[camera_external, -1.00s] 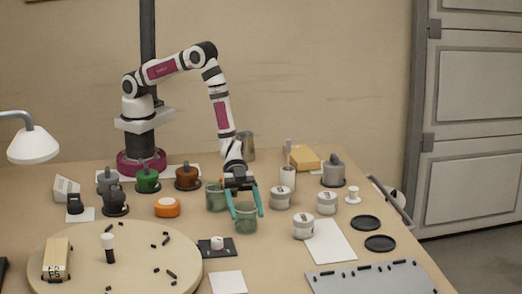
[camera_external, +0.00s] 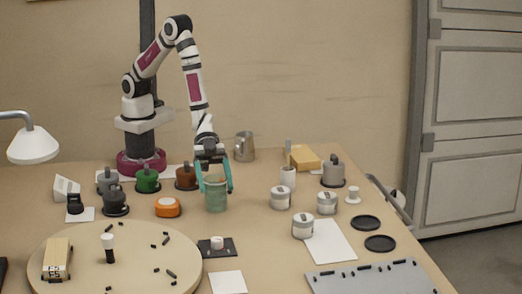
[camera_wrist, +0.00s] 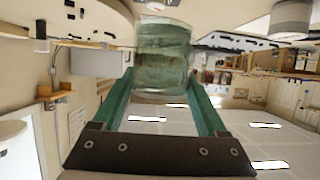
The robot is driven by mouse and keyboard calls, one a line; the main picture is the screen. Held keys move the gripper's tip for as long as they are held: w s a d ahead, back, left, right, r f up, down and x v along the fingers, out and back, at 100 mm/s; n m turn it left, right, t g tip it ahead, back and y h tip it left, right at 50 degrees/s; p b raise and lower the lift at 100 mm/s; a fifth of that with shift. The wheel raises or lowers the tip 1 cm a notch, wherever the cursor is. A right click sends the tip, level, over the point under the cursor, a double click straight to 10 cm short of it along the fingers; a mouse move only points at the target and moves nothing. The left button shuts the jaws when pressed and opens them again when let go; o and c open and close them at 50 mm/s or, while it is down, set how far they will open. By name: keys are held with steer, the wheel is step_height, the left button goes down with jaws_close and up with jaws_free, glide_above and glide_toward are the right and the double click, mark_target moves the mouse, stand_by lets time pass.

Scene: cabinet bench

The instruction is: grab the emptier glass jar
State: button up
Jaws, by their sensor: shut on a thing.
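My gripper (camera_external: 215,184) points down over the middle of the bench, its teal fingers shut on a green glass jar (camera_external: 216,182). In the wrist view, this jar (camera_wrist: 163,58) sits between the fingertips (camera_wrist: 161,82) and looks see-through, with darker green in it; its fill level is hard to read. In the outside view the green glass reaches lower than the fingers, where a second glass jar (camera_external: 216,204) seems to overlap the held one. I cannot tell the gap between them.
An orange round container (camera_external: 167,207) and a brown pot (camera_external: 186,177) stand to the left. Several white-grey jars (camera_external: 281,197) stand to the right. A dark mat (camera_external: 217,247) with a small white piece lies in front.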

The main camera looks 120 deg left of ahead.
steer(key=shift+s+d+r, duration=1.2)
steer(key=shift+s+d, duration=0.15)
steer(key=shift+s, duration=0.1)
stand_by(1.9)
